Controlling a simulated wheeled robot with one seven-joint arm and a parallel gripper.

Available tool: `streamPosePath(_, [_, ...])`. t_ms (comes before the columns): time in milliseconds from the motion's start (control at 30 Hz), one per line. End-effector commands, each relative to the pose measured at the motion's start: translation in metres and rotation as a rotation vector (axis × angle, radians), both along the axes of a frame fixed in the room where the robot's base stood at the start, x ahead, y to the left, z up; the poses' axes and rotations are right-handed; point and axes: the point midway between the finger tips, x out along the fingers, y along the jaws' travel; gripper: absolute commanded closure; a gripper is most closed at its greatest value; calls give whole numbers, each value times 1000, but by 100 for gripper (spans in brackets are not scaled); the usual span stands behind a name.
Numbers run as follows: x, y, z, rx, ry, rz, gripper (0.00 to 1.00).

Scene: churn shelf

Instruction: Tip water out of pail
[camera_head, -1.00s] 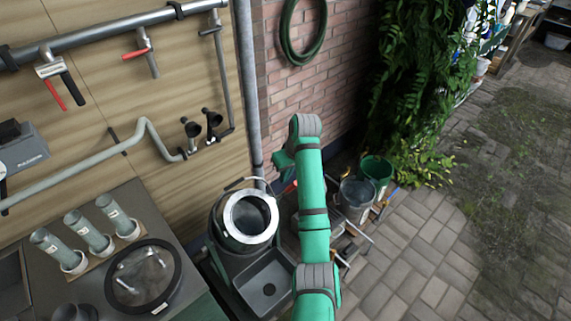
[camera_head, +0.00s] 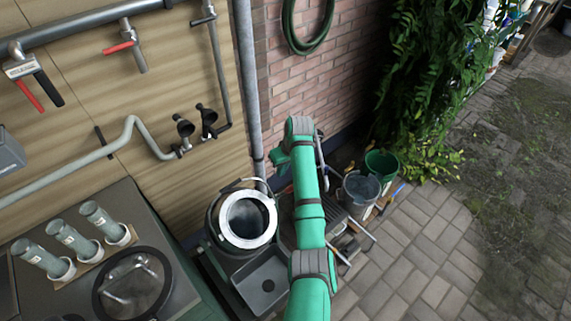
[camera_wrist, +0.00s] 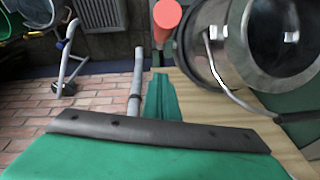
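A grey metal pail (camera_head: 361,187) stands on the ground right of my arm in the head view, with what looks like water inside. A green bucket (camera_head: 381,165) stands just behind it. A metal churn-like vessel (camera_head: 247,219) with a wide bright rim and a wire handle stands left of my arm; its open mouth also shows in the wrist view (camera_wrist: 277,38). My green arm rises between the vessel and the pail, apart from the pail.
A square sink basin (camera_head: 268,283) sits below the vessel. A metal-legged stand (camera_head: 352,240) is close right of my arm. A counter on the left holds several grey cylinders and a round lid (camera_head: 132,284). Brick paving (camera_head: 425,250) on the right is clear.

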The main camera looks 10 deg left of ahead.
Motion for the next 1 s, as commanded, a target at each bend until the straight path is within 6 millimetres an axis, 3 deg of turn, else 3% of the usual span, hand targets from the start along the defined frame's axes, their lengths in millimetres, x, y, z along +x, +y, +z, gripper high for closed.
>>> streamPosePath(100, [0,-2,-16,-1,1,-5,100])
streamPosePath(333, [-17,-18,-26,0,0,-7,100])
streamPosePath(1000, [-26,-25,-32,9,-7,-6,100])
